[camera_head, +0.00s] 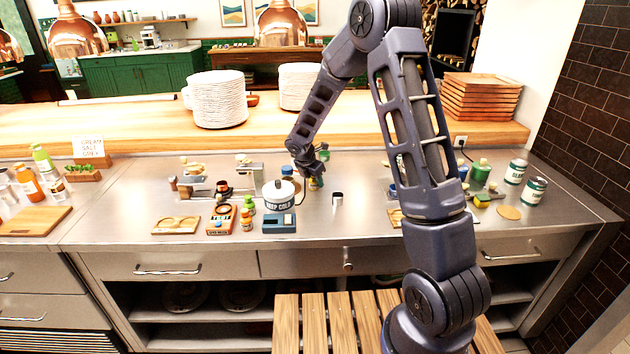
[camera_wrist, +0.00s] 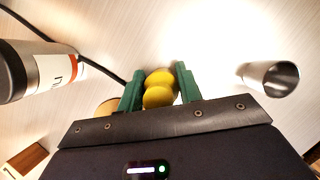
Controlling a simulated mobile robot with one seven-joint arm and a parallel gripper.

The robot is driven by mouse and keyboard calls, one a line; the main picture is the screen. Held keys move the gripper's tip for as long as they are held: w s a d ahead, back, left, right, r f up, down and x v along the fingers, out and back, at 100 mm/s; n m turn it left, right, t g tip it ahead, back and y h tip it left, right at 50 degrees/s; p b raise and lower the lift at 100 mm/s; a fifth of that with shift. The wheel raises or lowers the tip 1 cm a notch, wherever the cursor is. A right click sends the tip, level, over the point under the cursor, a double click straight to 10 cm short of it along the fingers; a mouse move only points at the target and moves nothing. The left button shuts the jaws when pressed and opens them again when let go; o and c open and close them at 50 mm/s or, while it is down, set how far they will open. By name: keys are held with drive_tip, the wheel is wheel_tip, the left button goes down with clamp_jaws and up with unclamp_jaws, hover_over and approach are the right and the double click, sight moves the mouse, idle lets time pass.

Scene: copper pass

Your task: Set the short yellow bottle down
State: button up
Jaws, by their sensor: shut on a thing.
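The short yellow bottle (camera_wrist: 158,88) is between the two green fingers of my gripper (camera_wrist: 160,84) in the wrist view, seen as two rounded yellow parts. My gripper is shut on it. In the head view my gripper (camera_head: 314,178) is low over the steel counter (camera_head: 365,215), right of the white lidded pot marked KEEP COLD. The bottle is small and mostly hidden there. I cannot tell whether its base touches the counter.
A small steel cup (camera_wrist: 268,78) stands right of my gripper. A labelled steel container (camera_wrist: 35,70) and a dark cable are at the left. The KEEP COLD pot (camera_head: 279,196) and a blue scale (camera_head: 279,223) stand left of it in the head view. Bare counter lies around the cup.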

drive_tip(key=o, duration=1)
drive_tip(key=shift+f, duration=0.1)
drive_tip(key=v, duration=1.1)
drive_tip(key=s+d+r+m, duration=0.6)
drive_tip(key=d+r, duration=0.3)
drive_tip(key=r, duration=0.1)
drive_tip(key=s+d+r+m, duration=0.6)
drive_tip(key=s+d+m, duration=0.2)
drive_tip(key=d, duration=0.1)
drive_tip(key=s+d+m+y, duration=0.1)
drive_tip(key=s+d+m, duration=0.1)
drive_tip(key=s+m, duration=0.2)
drive_tip(key=s+d+r+m+t+y, duration=0.1)
drive_tip(key=s+d+m, duration=0.2)
drive_tip(key=s, duration=0.6)
drive_tip(key=s+d+r+m+y, duration=0.1)
drive_tip(key=s+d+m, duration=0.1)
drive_tip(key=s+m, duration=0.4)
drive_tip(key=shift+s+d+r, duration=0.1)
drive_tip(key=shift+s+d, duration=0.2)
